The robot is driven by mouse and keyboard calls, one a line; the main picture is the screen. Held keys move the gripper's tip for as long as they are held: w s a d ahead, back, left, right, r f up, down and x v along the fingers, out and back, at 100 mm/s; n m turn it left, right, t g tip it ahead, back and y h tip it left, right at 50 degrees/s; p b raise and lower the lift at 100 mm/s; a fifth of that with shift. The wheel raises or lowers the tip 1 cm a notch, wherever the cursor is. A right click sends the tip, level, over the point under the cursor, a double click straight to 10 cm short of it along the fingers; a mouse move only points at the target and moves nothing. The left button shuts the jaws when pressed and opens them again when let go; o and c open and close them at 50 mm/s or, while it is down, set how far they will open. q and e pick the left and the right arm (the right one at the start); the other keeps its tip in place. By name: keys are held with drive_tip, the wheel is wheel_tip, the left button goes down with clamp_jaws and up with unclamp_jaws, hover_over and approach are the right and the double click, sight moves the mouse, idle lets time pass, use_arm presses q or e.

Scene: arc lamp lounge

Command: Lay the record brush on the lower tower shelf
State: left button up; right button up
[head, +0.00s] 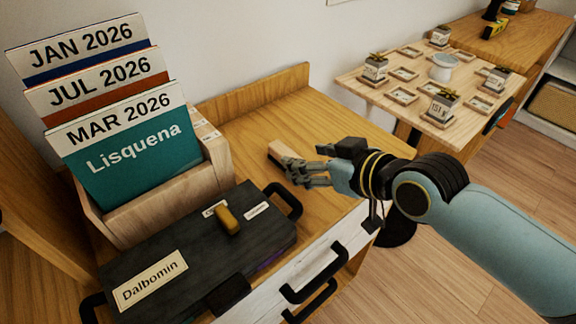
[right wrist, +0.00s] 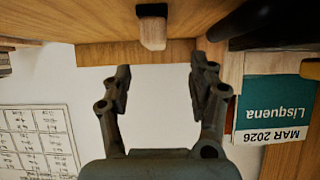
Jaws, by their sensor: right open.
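The record brush, a small wooden block with a dark part, lies on the wooden cabinet top (head: 255,125); I take it to be the light block (head: 281,151) just beyond my right fingers in the head view. In the right wrist view the brush (right wrist: 153,32) shows ahead of and between the fingertips, apart from them. My right gripper (head: 297,172) is open and empty, low over the cabinet top; its spread fingers also show in the right wrist view (right wrist: 160,82). My left gripper is out of view. I cannot identify the lower tower shelf for certain.
A black case (head: 170,262) labelled Dalbomin, with a yellow block (head: 229,221) on it, lies left of my gripper. A wooden box (head: 207,170) of tall cards stands behind it. A table (head: 364,97) with small pots stands at right. A white shelf unit (head: 545,127) is at far right.

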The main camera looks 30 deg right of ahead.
sight(289, 154)
drive_tip(key=x, duration=0.8)
drive_tip(key=shift+d+b, duration=0.3)
clamp_jaws()
